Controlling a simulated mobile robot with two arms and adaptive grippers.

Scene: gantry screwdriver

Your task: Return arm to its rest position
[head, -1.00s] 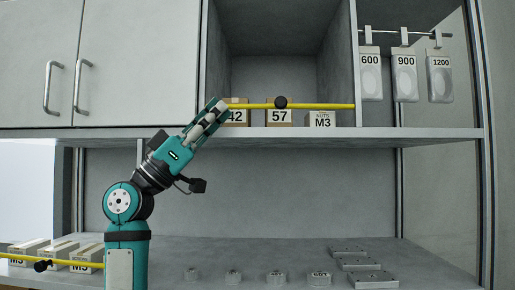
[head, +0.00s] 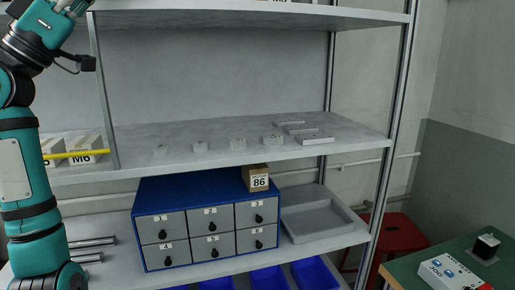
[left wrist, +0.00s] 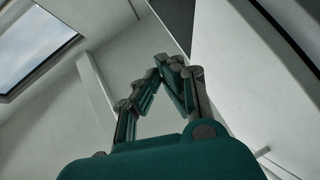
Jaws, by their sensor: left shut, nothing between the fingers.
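My left arm, teal and black, stands at the left edge of the head view. Its wrist is raised and its gripper (head: 72,5) is at the top left, partly cut off by the frame edge. In the left wrist view the two dark, teal-backed fingers (left wrist: 166,66) lean together at their tips, with nothing held between them. Only walls, a window and pale panels show behind them. My right gripper is not in view.
A grey shelf (head: 200,135) carries several small grey parts. Below stand a blue drawer cabinet (head: 190,186), a box marked 86 (head: 258,178) and a grey tray (head: 318,215). A yellow bar (head: 85,154) crosses boxes at left. A red stool (head: 398,235) and green table (head: 420,262) are at right.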

